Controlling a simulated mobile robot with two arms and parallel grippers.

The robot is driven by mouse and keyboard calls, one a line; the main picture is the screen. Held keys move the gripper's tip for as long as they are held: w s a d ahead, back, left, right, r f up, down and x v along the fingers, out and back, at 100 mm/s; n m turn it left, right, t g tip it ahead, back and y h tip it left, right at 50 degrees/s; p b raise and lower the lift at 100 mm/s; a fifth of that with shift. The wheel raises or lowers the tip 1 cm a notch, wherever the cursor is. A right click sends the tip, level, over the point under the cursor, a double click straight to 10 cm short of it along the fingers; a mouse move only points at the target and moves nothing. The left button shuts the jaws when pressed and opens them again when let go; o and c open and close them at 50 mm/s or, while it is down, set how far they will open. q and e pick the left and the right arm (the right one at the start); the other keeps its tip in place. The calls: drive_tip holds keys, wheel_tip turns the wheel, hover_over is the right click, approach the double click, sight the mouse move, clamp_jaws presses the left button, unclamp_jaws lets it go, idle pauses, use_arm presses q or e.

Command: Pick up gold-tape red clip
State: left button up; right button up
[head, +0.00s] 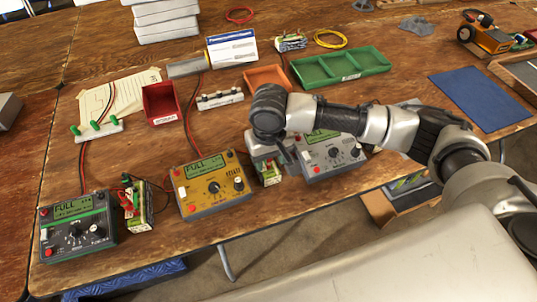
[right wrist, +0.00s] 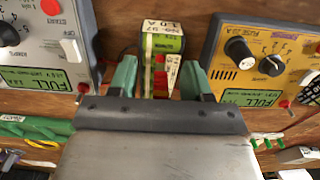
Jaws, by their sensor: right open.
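A battery pack (right wrist: 162,42) with a green and yellow label stands between the yellow charger (right wrist: 265,62) and the grey charger (right wrist: 45,40) in the right wrist view. Small red parts, likely a red clip (right wrist: 160,80), show at the pack's near side, beside a white tag. Gold tape cannot be made out. My right gripper (right wrist: 158,82) is open, its two green-tipped fingers on either side of the red part, with no visible grip. In the head view my right gripper (head: 272,155) is over the battery pack (head: 269,174), hiding much of it. My left gripper is not in view.
The yellow charger (head: 210,185) and grey charger (head: 332,153) flank the gripper closely. A dark green charger (head: 77,228) and another battery pack (head: 138,205) stand left. A red bin (head: 161,103), orange tray (head: 266,78) and green tray (head: 340,66) lie behind.

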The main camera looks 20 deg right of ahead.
drive_tip(key=shift+f, duration=0.1)
drive_tip(key=shift+c, duration=0.2)
drive_tip(key=c, duration=0.8)
drive_tip(key=shift+r, duration=0.6)
drive_tip(key=r, duration=0.3)
drive_tip(key=shift+s+d+r, duration=0.25)
drive_tip(key=shift+d, duration=0.1)
drive_tip(key=s+d+r, duration=0.2)
drive_tip(key=s+d+r+p, duration=0.1)
drive_tip(key=s+d+r, duration=0.1)
drive_tip(key=s+d, duration=0.1)
drive_tip(key=s+d+r, duration=0.2)
drive_tip(key=shift+s+d+r, duration=0.15)
drive_tip(key=shift+s+d, duration=0.1)
drive_tip(key=shift+d, duration=0.15)
